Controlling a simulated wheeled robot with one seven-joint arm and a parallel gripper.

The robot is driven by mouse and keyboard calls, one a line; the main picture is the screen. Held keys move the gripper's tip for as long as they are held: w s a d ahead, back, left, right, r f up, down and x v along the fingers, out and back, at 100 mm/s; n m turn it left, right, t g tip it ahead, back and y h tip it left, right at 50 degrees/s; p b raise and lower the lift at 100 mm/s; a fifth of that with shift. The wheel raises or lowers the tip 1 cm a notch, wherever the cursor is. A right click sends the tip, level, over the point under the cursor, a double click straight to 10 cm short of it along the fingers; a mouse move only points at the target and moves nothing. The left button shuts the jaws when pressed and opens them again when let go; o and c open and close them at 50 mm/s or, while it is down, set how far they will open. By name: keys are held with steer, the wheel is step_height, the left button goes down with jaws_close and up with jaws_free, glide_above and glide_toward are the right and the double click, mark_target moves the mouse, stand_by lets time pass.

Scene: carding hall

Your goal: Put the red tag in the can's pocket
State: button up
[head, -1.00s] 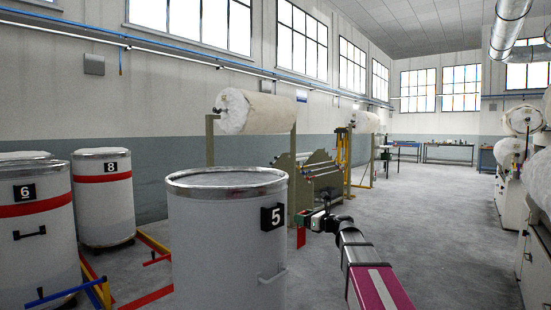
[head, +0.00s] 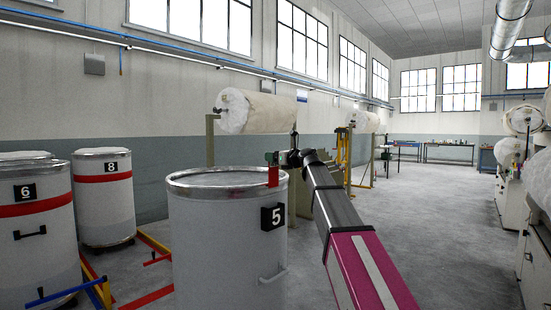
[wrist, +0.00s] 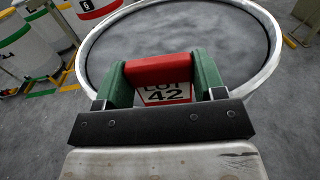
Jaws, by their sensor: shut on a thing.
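My gripper (head: 273,158) has green fingers shut on the red tag (head: 273,177), which hangs below them at the right side of the can's rim. In the wrist view the tag (wrist: 162,70) is gripped at its red top edge between both fingers, with a white face reading "LOT 42". The can (head: 215,240) is a large grey-white cylinder with a metal rim. A black plate with a white 5 (head: 273,217) is on its side, below the tag and apart from it. I cannot make out a pocket opening. The can's rim (wrist: 268,30) curves behind my gripper in the wrist view.
Cans 6 (head: 40,260) and 8 (head: 103,210) with red bands stand to the left. A low red, yellow and blue floor frame (head: 92,285) lies between them and can 5. Machines (head: 530,240) line the right.

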mark_target(274, 180)
steer(key=shift+f, duration=5)
steer(key=o, duration=1)
steer(key=v, duration=1.1)
steer(key=shift+a+f, duration=0.1)
